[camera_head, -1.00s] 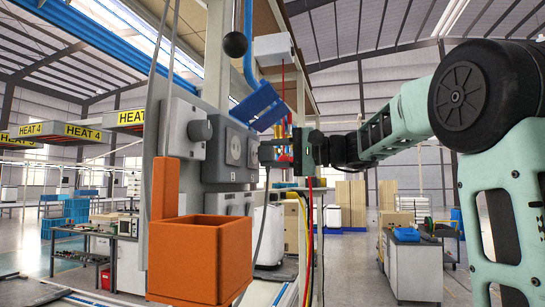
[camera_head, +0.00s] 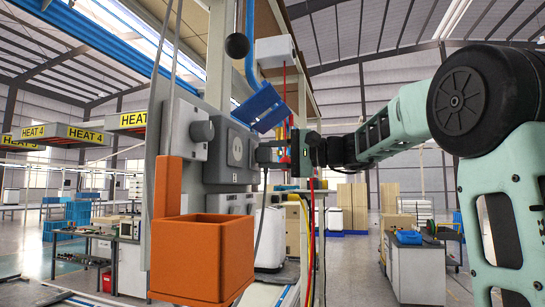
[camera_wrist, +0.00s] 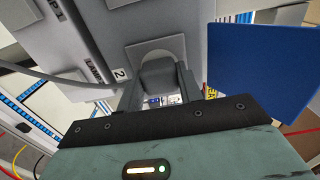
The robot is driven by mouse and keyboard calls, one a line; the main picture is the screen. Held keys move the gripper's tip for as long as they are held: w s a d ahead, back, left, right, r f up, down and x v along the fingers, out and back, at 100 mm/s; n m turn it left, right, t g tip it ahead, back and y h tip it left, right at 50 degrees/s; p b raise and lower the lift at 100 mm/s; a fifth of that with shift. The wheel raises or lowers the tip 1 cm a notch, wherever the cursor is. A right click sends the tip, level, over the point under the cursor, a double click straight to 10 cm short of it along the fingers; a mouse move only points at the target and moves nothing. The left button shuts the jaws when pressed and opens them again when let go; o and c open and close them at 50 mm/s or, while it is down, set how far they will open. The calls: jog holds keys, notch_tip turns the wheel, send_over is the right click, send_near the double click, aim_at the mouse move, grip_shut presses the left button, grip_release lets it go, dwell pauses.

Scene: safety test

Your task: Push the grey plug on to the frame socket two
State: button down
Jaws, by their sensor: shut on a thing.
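The grey plug (camera_wrist: 158,74) is between the two fingers of my gripper (camera_wrist: 158,92) in the wrist view. My gripper also shows in the head view (camera_head: 278,153), shut on the plug and level with the grey socket boxes. Socket two (camera_wrist: 150,47), a grey housing with a round face beside a "2" label, lies straight ahead of the plug in the wrist view. In the head view a grey box with a round socket face (camera_head: 236,148) is just left of the fingers. Whether the plug touches the socket I cannot tell.
An orange open bin (camera_head: 196,260) hangs in front of the panel at lower left. A blue plate (camera_head: 259,108) sits above the fingers and close to the right of the plug in the wrist view. A dark cable (camera_head: 261,225) hangs below the gripper.

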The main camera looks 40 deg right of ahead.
jog(key=shift+w+a, duration=0.1)
jog(key=c, duration=0.9)
grip_release()
jog(key=shift+o, duration=0.2)
jog(key=shift+s+d+f+b, duration=0.1)
jog(key=shift+s+d+b, duration=0.25)
jog(key=shift+s+b, duration=0.1)
jog(key=b+v, duration=0.5)
jog(key=v, duration=1.1)
jog(key=shift+b, duration=0.3)
jog(key=shift+s+d, duration=0.1)
